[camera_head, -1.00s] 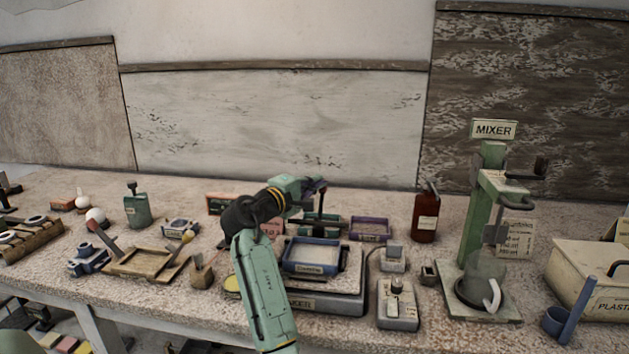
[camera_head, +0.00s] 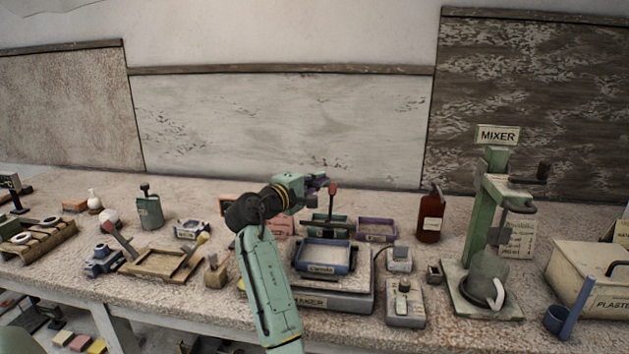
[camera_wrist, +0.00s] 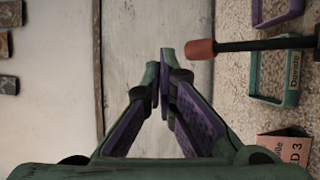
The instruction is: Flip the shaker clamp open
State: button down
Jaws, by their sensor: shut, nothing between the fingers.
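The shaker (camera_head: 335,301) stands on the bench with a blue-rimmed tray (camera_head: 322,270) on top. Behind the tray, a dark lever with a red knob (camera_head: 331,188) stands upright, and I take it to be the clamp lever. In the wrist view the red knob (camera_wrist: 201,49) and its dark rod (camera_wrist: 262,44) show to the right of my fingers. My gripper (camera_head: 318,184) is above the back of the shaker, close to the knob. In the wrist view my gripper (camera_wrist: 160,62) has its fingertips together and empty, with a small apparent gap to the knob.
A purple-rimmed tray (camera_head: 377,229) and a green-rimmed tray (camera_wrist: 273,97) are close by. A brown bottle (camera_head: 430,216) and the mixer (camera_head: 488,220) stand to the right. A control box (camera_head: 405,303) sits right of the shaker. A wooden tray (camera_head: 160,265) lies to the left.

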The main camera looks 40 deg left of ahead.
jog(key=s+r+b, duration=0.3)
jog(key=s+r, duration=0.4)
jog(key=shift+s+a, duration=0.35)
jog(key=shift+a, duration=0.1)
